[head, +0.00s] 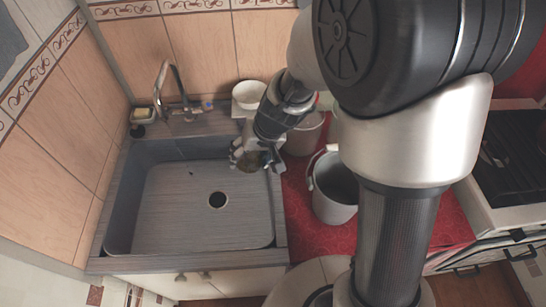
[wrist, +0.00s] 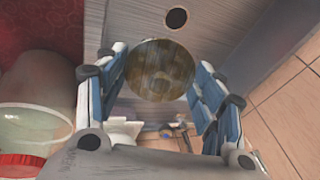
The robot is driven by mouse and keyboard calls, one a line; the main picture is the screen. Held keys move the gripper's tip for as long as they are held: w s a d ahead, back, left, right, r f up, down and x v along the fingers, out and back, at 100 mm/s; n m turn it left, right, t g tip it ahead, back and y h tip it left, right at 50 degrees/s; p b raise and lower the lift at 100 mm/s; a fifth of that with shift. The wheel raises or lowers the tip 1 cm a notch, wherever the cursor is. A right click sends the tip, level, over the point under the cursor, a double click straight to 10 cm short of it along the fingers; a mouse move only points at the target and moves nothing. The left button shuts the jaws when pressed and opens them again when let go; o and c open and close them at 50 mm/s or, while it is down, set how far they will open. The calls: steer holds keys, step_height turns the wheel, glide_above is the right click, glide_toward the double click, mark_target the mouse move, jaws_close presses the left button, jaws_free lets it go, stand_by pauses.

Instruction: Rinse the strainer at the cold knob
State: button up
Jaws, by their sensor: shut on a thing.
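My gripper (head: 250,155) is over the right rim of the grey sink (head: 165,215), with its fingers pointing down. It is shut on the strainer (wrist: 160,70), a round, brownish, see-through piece between the two blue-and-grey fingers in the wrist view. In the head view the strainer is mostly hidden by the fingers. A chrome faucet (head: 179,88) stands at the back left of the sink, apart from my gripper. A small blue knob (head: 208,104) is on the back ledge right of the faucet; a blue spot, seemingly this knob, also shows low in the wrist view (wrist: 166,133).
A white bowl (head: 249,92) stands behind my gripper. A grey bucket (head: 333,190) and another container (head: 304,136) stand on the red counter to the right. A sponge in a dish (head: 143,114) is at the back left.

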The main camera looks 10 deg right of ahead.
steer(key=a+f+m+t+b, duration=0.1)
steer(key=a+f+t+b, duration=0.15)
steer(key=a+b, duration=0.65)
steer(key=w+a+f+p, duration=0.2)
steer(key=w+a+p, duration=0.7)
steer(key=a, duration=0.3)
steer(key=shift+w+f+g+y+p, duration=0.35)
steer(key=shift+w+g, duration=0.1)
steer(key=shift+w, duration=0.25)
steer(key=shift+d, duration=0.1)
steer(key=shift+w+d+b, duration=0.35)
steer(key=shift+w+d, duration=0.05)
steer(key=shift+s+a, duration=0.1)
steer(key=shift+a, duration=0.05)
steer(key=shift+s+a, duration=0.35)
steer(key=shift+w+d, duration=0.1)
steer(key=shift+w+d, duration=0.35)
steer(key=shift+d, duration=0.05)
